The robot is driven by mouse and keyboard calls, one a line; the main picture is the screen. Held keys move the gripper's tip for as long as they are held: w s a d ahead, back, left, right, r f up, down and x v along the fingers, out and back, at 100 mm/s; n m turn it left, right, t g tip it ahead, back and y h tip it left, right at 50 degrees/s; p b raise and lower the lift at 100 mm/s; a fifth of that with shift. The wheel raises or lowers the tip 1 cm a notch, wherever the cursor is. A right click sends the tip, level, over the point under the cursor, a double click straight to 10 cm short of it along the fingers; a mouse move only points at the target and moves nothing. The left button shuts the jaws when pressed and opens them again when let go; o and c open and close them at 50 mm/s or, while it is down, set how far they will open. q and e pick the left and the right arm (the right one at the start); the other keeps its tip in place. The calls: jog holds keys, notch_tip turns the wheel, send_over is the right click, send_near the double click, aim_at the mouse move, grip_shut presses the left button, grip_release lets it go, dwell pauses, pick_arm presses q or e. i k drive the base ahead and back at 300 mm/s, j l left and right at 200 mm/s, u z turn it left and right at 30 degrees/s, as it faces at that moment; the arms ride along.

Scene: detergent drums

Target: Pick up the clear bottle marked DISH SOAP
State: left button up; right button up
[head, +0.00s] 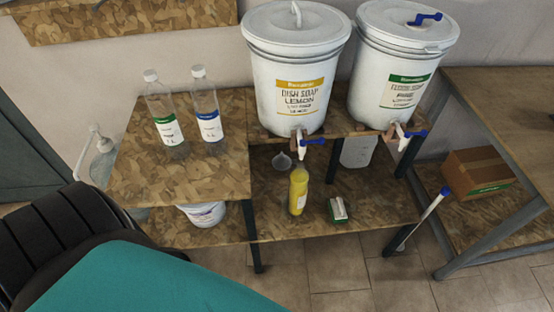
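Two clear, empty-looking bottles with white caps stand upright side by side on the left wooden tabletop (225,178). The left bottle (158,98) has a green and white label. The right bottle (204,96) has a blue and white label. Their print is too small to read, so I cannot tell which is marked DISH SOAP. A yellow bottle (298,188) stands on the lower shelf. A large white drum (285,65) has a yellow label reading DISH SOAP LEMON. Neither of my grippers is in view.
A second white drum (385,65) with a green label stands to the right; both drums have blue-handled taps. A pump bottle (104,158) is at the left. A white tub (205,214), a green-and-white object (338,210) and a cardboard box (478,170) sit low.

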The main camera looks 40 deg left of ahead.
aim_at(299, 177)
jog(key=u, duration=0.85)
jog(key=i+l, duration=0.2)
jog(key=l, duration=0.2)
jog(key=i+l, duration=0.15)
jog(key=l, duration=0.25)
